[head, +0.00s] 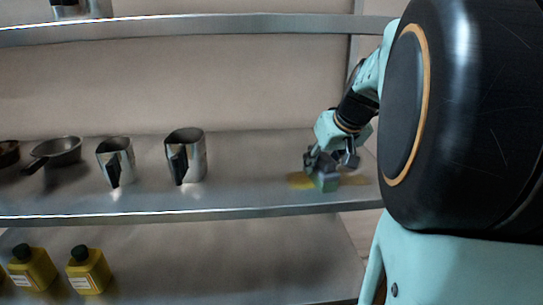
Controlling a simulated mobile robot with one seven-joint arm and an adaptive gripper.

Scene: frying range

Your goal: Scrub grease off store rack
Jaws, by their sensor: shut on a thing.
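The store rack has a metal middle shelf (250,190) across the view. A yellow-brown grease patch (299,181) lies on its right part, and more of the patch shows to the right of my gripper. My gripper (324,168) is above the patch, pointing down, shut on a small green block-like scrubber (327,182). The scrubber appears to touch the shelf in the middle of the patch and hides part of it.
Two metal pitchers (186,155) (116,160) and a pan (57,152) stand on the left of the middle shelf. Yellow bottles (89,270) (32,267) stand on the lower shelf. An upper shelf (200,27) runs overhead. The shelf between pitchers and grease is clear.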

